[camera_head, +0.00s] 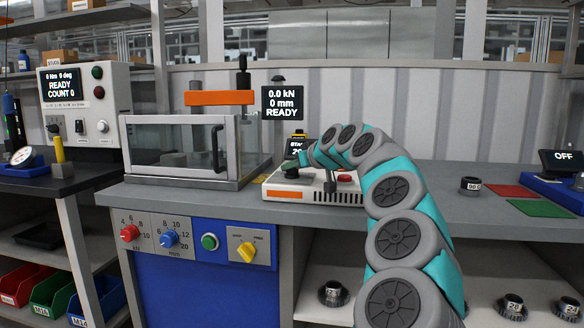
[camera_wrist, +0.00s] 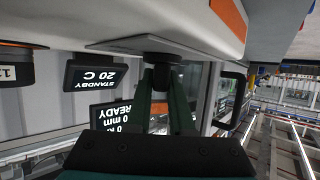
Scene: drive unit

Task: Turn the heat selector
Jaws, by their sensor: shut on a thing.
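The heater unit (camera_head: 312,192) is a low white box with an orange label on the bench, right of the glass-fronted press. Its heat selector (camera_wrist: 163,58) is a black knob under a grey plate in the upside-down wrist view. My gripper (camera_wrist: 165,78) has both dark green fingers shut on the knob. In the head view my gripper (camera_head: 292,166) reaches the unit's left part from the right, and my arm hides some of the unit. The heater display (camera_wrist: 95,76) reads STANDBY 20 C; it is partly hidden in the head view (camera_head: 298,148).
The press (camera_head: 185,150) with its clear door stands close to the left of my gripper. A red button (camera_head: 344,178) sits on the heater's right. The press display (camera_head: 283,103) reads 0.0 kN, 0 mm, READY.

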